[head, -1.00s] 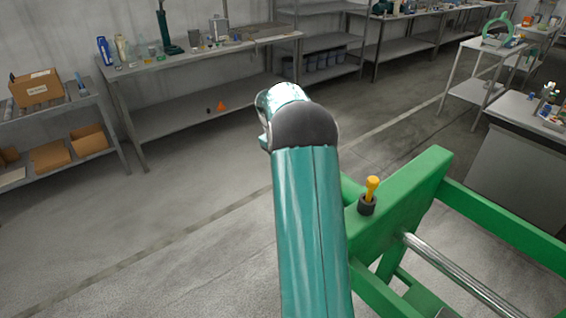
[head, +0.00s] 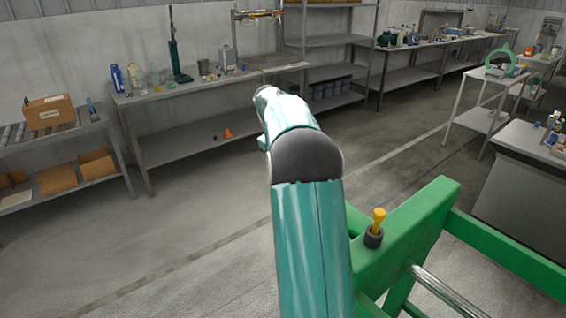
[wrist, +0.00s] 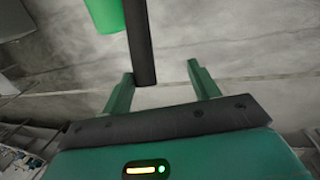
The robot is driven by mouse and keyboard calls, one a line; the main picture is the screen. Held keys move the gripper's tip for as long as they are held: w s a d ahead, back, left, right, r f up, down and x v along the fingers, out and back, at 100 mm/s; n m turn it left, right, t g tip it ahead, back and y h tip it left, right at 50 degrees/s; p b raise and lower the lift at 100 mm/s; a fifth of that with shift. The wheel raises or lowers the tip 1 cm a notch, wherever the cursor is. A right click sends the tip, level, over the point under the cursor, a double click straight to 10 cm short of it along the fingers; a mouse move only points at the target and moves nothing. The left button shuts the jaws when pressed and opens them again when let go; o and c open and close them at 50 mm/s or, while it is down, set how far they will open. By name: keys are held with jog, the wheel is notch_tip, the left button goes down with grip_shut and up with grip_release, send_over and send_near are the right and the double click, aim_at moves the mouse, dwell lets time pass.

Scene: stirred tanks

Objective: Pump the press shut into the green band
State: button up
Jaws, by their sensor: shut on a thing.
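The green press frame (head: 415,225) stands at the lower right of the head view, with a yellow-topped pin (head: 378,220) in a dark collar and a bare metal rod (head: 445,290). My teal arm reaches up the middle of that view and hides my gripper. In the wrist view my gripper (wrist: 160,69) has its two green fingers around a black bar (wrist: 139,40), which lies nearer the left finger. A green cylinder (wrist: 103,14) is beside the bar at the top. The bar's link to the press, the gauge and its green band are not visible.
A long bench (head: 205,84) with bottles and tools runs along the back wall. Shelves with cardboard boxes (head: 47,112) are at the left. A dark cabinet (head: 520,180) and a small table (head: 485,85) stand at the right. The floor at left is clear.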

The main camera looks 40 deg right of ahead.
jog(key=s+a+r, duration=0.2)
jog(key=r, duration=0.5)
jog(key=s+a+r, duration=0.1)
jog(key=s+r, duration=0.2)
jog(key=r, duration=0.4)
jog(key=shift+s+a+r, duration=0.15)
jog(key=shift+s+a, duration=0.1)
jog(key=shift+a, duration=0.15)
dwell(0.9)
dwell(0.6)
